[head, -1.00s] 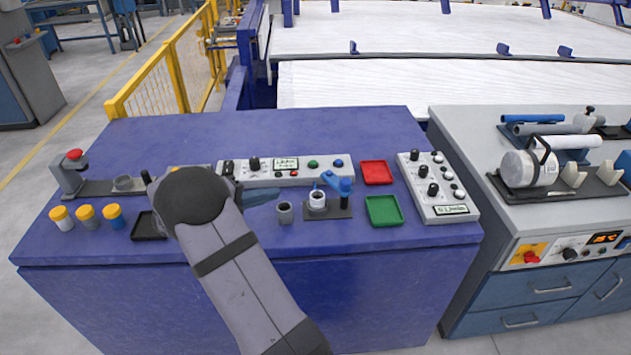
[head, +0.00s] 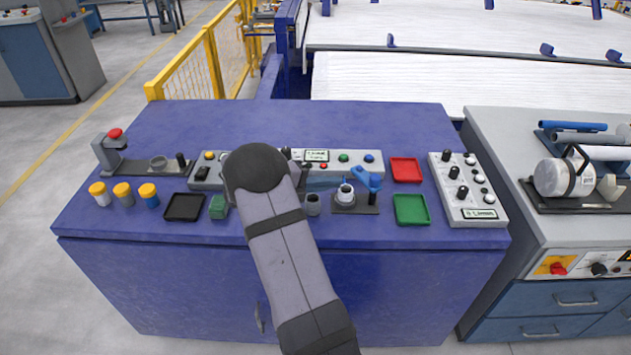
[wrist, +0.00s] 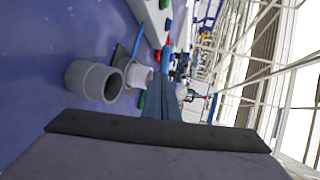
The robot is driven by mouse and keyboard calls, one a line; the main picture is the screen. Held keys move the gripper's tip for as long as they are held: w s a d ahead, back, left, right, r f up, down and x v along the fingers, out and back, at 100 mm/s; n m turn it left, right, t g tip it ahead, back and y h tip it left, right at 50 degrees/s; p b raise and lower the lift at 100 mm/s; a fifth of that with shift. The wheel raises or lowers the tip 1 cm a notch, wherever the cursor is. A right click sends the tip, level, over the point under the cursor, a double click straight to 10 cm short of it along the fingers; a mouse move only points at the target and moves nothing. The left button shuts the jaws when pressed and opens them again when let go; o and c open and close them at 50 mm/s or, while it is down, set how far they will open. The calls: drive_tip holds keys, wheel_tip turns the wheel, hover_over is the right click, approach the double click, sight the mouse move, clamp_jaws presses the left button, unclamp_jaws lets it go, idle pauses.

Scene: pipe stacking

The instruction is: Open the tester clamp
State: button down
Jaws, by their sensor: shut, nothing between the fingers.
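The tester clamp looks like the unit on a small dark base plate (head: 366,208), with a blue lever (head: 367,181) and a white ring-shaped fitting (head: 344,194) on it. In the wrist view the white fitting (wrist: 138,75) and a thin blue bar (wrist: 137,42) show just left of my fingers. My gripper (head: 335,183) reaches in from the left, its blue fingers close to the lever; I cannot tell if they touch. In the wrist view my fingers (wrist: 166,98) are together with nothing between them. Whether the clamp is open is unclear.
A grey pipe socket (head: 313,204) stands left of the clamp, also close in the wrist view (wrist: 94,80). A button panel (head: 333,160) lies behind. Red (head: 406,170) and green (head: 411,209) trays and a knob box (head: 467,187) are to the right. A green block (head: 218,207) stands left.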

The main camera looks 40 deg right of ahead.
sight(356, 169)
drive_tip(key=shift+r+p+x, duration=0.2)
drive_tip(key=shift+x, duration=0.65)
drive_tip(key=shift+r+p+x, duration=0.15)
drive_tip(key=shift+p+x, duration=0.1)
drive_tip(key=shift+x, duration=0.65)
drive_tip(key=shift+r+p+x, duration=0.2)
drive_tip(key=shift+x, duration=0.65)
drive_tip(key=shift+w+d+f+m+g+y+b, duration=0.1)
drive_tip(key=shift+d+m+g+y+b, duration=0.15)
drive_tip(key=shift+m+g+b, duration=0.25)
drive_tip(key=shift+w+d+m+g+y+b, duration=0.1)
drive_tip(key=shift+d+m+g+y+b, duration=0.05)
drive_tip(key=shift+d+m+g+b, duration=0.4)
drive_tip(key=shift+w+d+f+m+g+y+b, duration=0.15)
drive_tip(key=shift+m+g+y+b, duration=0.2)
drive_tip(key=shift+g+b, duration=0.2)
drive_tip(key=shift+w+d+b, duration=0.2)
drive_tip(key=shift+d+b, duration=1)
drive_tip(key=shift+b, duration=0.05)
drive_tip(key=shift+r, duration=0.25)
drive_tip(key=shift+w+a, duration=0.3)
drive_tip(key=shift+w, duration=0.05)
drive_tip(key=w+a+r+b, duration=0.1)
drive_tip(key=w+a+r, duration=0.2)
drive_tip(key=w+a, duration=0.6)
